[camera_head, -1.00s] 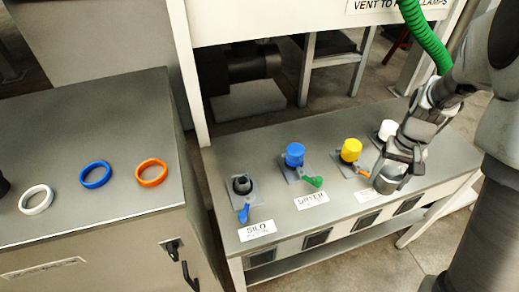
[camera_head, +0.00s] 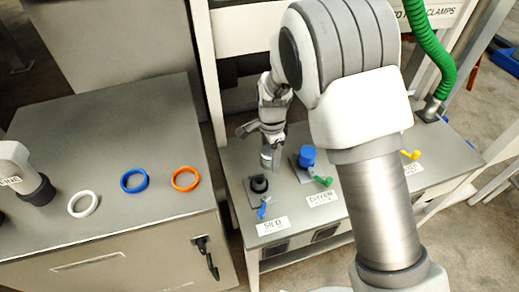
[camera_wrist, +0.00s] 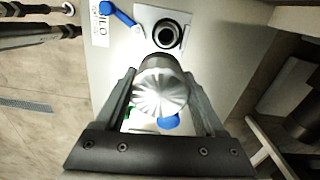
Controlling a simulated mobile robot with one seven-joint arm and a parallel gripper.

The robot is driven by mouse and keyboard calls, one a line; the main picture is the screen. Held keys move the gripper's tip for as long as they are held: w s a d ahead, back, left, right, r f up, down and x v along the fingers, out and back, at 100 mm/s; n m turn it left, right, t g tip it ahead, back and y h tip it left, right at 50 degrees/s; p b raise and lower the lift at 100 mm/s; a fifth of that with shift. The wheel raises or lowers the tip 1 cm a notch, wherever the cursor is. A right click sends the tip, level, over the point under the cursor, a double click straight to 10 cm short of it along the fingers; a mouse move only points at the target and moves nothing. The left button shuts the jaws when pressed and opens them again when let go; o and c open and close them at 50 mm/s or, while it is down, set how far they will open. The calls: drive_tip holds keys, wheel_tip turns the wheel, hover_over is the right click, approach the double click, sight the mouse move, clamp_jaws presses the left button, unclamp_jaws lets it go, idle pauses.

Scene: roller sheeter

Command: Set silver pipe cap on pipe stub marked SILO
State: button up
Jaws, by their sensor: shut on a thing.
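In the wrist view my gripper (camera_wrist: 160,100) is shut on the silver pipe cap (camera_wrist: 160,92), a ribbed metallic piece between the two fingers. The dark SILO pipe stub (camera_wrist: 167,35) stands uncapped on its plate, just beyond the cap and apart from it. In the head view my gripper (camera_head: 268,160) is above the bench, to the right of and behind the SILO stub (camera_head: 259,184). The SILO label (camera_head: 273,224) and a blue lever handle (camera_head: 264,206) are in front of that stub.
A blue-capped stub (camera_head: 307,157) with a green handle stands right of SILO. My arm hides part of the bench further right. White (camera_head: 83,204), blue (camera_head: 134,181) and orange (camera_head: 185,179) rings lie on the left cabinet (camera_head: 110,225). A green hose (camera_head: 432,60) hangs at the right.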

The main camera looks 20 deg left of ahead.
sight(259, 180)
drive_tip(key=shift+m, duration=0.5)
drive_tip(key=shift+s+a+f+b, duration=0.2)
drive_tip(key=shift+a+f+b, duration=0.25)
drive_tip(key=shift+f+b, duration=0.65)
drive_tip(key=shift+s+a+f+b, duration=0.25)
drive_tip(key=shift+a+f+b, duration=0.25)
drive_tip(key=shift+f, duration=1.05)
drive_tip(key=shift+s+a+f+b, duration=0.2)
drive_tip(key=shift+a+f+b, duration=0.2)
drive_tip(key=shift+f+b, duration=0.7)
drive_tip(key=shift+f, duration=0.7)
drive_tip(key=shift+f+b, duration=0.35)
drive_tip(key=shift+f, duration=0.25)
drive_tip(key=shift+f+b, duration=0.55)
drive_tip(key=shift+f, duration=0.2)
drive_tip(key=o, duration=1.5)
